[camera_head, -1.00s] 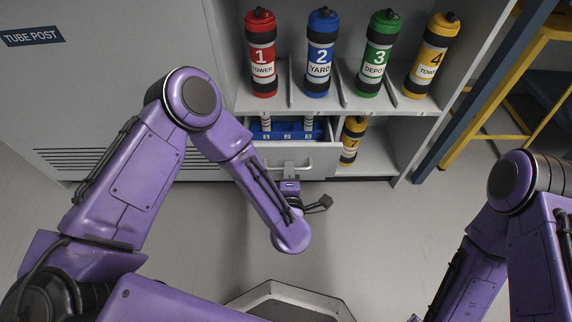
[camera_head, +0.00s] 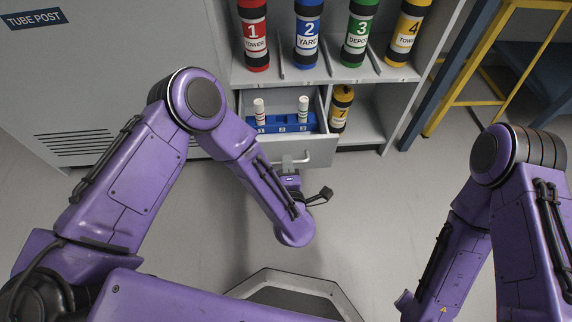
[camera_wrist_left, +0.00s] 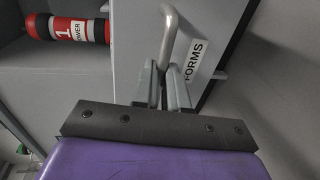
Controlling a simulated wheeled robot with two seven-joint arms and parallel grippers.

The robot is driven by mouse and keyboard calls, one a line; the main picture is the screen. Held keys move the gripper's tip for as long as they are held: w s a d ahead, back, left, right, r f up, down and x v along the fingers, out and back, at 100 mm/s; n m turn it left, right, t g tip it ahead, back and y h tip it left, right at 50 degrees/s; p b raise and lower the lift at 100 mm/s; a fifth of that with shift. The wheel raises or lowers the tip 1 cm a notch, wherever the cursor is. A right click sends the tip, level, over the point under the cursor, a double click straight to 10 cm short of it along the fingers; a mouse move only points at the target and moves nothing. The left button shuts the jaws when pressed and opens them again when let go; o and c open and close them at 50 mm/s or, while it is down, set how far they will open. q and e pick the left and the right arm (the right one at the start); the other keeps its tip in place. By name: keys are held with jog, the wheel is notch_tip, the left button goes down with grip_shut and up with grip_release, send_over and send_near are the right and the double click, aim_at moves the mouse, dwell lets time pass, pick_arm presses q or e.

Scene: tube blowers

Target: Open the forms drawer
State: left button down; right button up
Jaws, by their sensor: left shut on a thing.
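The forms drawer (camera_head: 315,150) stands pulled out from the cabinet in the head view, below the shelf of tubes. Inside it are a blue rack (camera_head: 283,122) and two white cylinders with coloured bands. My left gripper (camera_head: 291,180) is at the drawer front, shut on the metal handle (camera_head: 296,160). In the left wrist view my left gripper's fingers (camera_wrist_left: 163,88) close around the lower part of the bent handle (camera_wrist_left: 169,35), beside the FORMS label (camera_wrist_left: 195,62). My right arm shows at the right, but its gripper is out of view.
Red, blue, green and yellow numbered tubes stand on the shelf (camera_head: 330,77). Another yellow tube (camera_head: 341,108) stands in the compartment right of the drawer. A yellow stand (camera_head: 485,55) is at the right. The floor (camera_head: 365,215) before the drawer is clear.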

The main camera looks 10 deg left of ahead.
pick_arm(q)
jog(key=shift+a, duration=0.1)
jog(key=c, duration=1.2)
grip_release()
jog(key=p+v, duration=0.3)
jog(key=v, duration=0.7)
jog(key=shift+s, duration=0.25)
